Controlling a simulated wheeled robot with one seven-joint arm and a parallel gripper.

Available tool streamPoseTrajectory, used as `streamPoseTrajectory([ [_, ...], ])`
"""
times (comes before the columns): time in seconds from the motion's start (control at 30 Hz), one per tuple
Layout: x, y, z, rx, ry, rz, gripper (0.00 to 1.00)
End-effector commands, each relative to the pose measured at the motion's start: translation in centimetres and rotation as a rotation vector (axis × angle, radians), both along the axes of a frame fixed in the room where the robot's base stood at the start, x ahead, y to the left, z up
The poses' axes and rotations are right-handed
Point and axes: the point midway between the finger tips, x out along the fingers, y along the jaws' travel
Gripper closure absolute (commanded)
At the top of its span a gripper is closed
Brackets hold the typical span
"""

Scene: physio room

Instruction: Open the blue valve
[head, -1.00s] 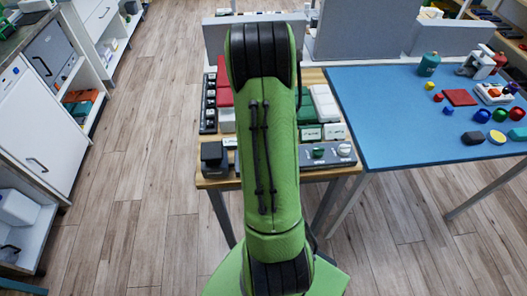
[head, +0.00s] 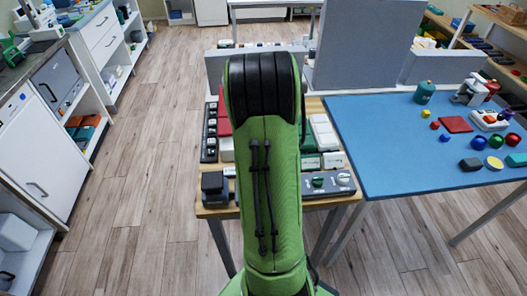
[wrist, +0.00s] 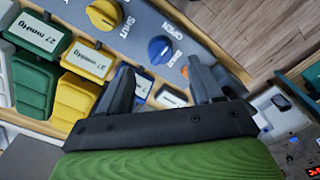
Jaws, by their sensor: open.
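The blue valve (wrist: 160,49) is a round blue knob on a grey panel (wrist: 208,88), with the printed words SHUT and OPEN near it in the wrist view. My gripper (wrist: 160,82) is open and empty; its two dark fingers point toward the panel, and the blue valve shows beyond the gap between them. I cannot tell how far away it is, but no contact shows. A yellow knob (wrist: 104,13) sits on the same panel. In the head view my green arm covers the middle of the bench, and the blue valve is hidden.
Green and yellow blocks labelled in mmHg (wrist: 88,60) stand beside the panel. In the head view, a green knob (head: 318,181) is on the bench's front panel. A blue table (head: 385,150) holding small objects is at right; bare floor lies left.

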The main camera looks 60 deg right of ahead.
Motion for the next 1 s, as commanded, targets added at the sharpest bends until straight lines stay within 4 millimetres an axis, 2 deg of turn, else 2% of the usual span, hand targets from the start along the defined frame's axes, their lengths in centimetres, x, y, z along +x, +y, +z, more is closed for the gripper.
streamPoseTrajectory([
  [0.03,0.1,-0.1,2.0,-0.004,-0.005,0.001,0.35],
  [0.2,0.1,-0.1,6.7,-0.004,-0.004,0.001,0.35],
  [0.3,0.1,0.0,8.7,-0.003,-0.003,0.001,0.35],
  [0.4,0.1,0.0,9.9,-0.001,-0.001,0.001,0.35],
  [1.0,0.0,0.0,10.2,0.000,0.000,0.001,0.35],
])
